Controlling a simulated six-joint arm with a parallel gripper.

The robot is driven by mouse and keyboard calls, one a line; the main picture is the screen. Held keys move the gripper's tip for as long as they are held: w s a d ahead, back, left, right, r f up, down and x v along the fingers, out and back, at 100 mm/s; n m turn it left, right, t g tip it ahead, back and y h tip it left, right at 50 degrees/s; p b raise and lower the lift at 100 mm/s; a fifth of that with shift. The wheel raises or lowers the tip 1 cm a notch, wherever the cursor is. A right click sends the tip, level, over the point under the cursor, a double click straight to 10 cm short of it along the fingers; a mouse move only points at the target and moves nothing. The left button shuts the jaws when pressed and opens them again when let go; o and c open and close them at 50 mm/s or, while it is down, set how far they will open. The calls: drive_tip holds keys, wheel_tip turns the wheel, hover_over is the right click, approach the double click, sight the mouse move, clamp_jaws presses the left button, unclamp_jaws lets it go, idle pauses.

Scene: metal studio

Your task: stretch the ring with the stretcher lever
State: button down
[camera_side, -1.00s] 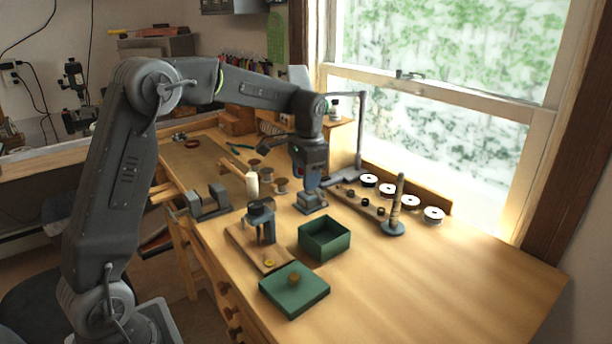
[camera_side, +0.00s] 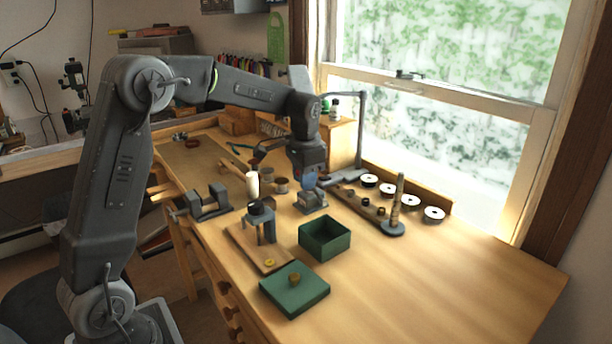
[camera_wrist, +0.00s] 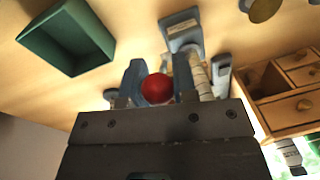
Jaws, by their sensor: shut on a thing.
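The stretcher (camera_side: 311,201) is a small grey stand on the bench, right beneath my gripper (camera_side: 309,181). Its grey base also shows in the wrist view (camera_wrist: 183,30). A round red knob (camera_wrist: 157,88), which appears to be the lever's end, sits between the two blue-grey fingers of my gripper (camera_wrist: 159,80), which is shut on it. A pale, stepped post (camera_wrist: 200,76) shows beside the right finger, partly hidden. I cannot make out a ring on it. The lever's shaft is hidden behind the knob and gripper.
A green open box (camera_side: 325,239) stands in front of the stretcher, with a green lid (camera_side: 294,290) nearer. A press on a board (camera_side: 262,235) is left of the box. A tapered post (camera_side: 397,207) and several white rolls are right. The bench's right front is clear.

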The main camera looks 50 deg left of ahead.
drive_tip(key=s+f+t, duration=0.1)
drive_tip(key=s+f, duration=0.1)
drive_tip(key=s+f+t, duration=0.1)
drive_tip(key=s+f, duration=0.1)
drive_tip(key=f, duration=0.1)
drive_tip(key=shift+s+f, duration=0.5)
drive_tip(key=shift+f, duration=0.5)
drive_tip(key=shift+w+d+r, duration=0.1)
drive_tip(key=shift+d, duration=0.05)
idle(0.7)
drive_tip(key=c, duration=1)
unclamp_jaws()
drive_tip(key=shift+r, duration=0.1)
drive_tip(key=v, duration=1.3)
drive_tip(key=shift+s+r, duration=0.3)
drive_tip(key=shift+r, duration=0.05)
drive_tip(key=shift+c, duration=0.5)
